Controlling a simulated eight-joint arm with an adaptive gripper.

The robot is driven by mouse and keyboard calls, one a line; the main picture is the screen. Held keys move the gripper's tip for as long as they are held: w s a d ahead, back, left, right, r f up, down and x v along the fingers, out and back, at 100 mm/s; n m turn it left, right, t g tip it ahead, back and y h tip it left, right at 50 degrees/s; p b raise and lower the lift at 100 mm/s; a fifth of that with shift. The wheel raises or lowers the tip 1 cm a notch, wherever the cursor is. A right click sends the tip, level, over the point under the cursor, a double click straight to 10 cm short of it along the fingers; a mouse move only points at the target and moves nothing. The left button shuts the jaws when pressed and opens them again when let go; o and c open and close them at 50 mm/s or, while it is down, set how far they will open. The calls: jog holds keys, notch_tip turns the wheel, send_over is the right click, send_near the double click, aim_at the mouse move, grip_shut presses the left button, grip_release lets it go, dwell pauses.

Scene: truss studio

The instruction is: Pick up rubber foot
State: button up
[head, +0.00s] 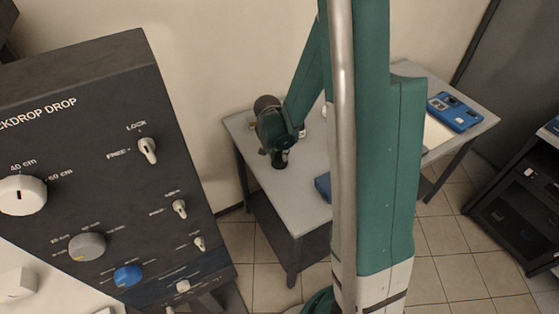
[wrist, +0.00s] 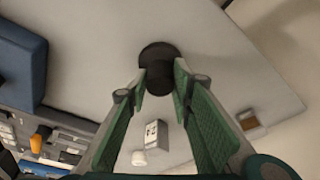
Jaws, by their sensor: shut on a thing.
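The rubber foot (wrist: 157,54) is a black round piece with a wide disc end and a narrower stem, in the wrist view at upper middle. My gripper (wrist: 161,78) has its two green-padded fingers closed on the stem, one on each side. In the head view my gripper (head: 281,153) points down over the grey table (head: 308,213), with the dark foot (head: 279,164) just below it. I cannot tell whether the foot touches the tabletop.
A small white labelled box (wrist: 153,131) and a brown block (wrist: 249,124) lie near the fingers. A blue box (wrist: 20,65) is at left. A blue device (head: 455,112) lies at the table's far right. A dark control panel (head: 95,150) stands at left.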

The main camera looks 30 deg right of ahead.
aim_at(279, 154)
jog(key=shift+r, duration=0.15)
jog(key=shift+r+p, duration=0.35)
jog(key=shift+r, duration=4.5)
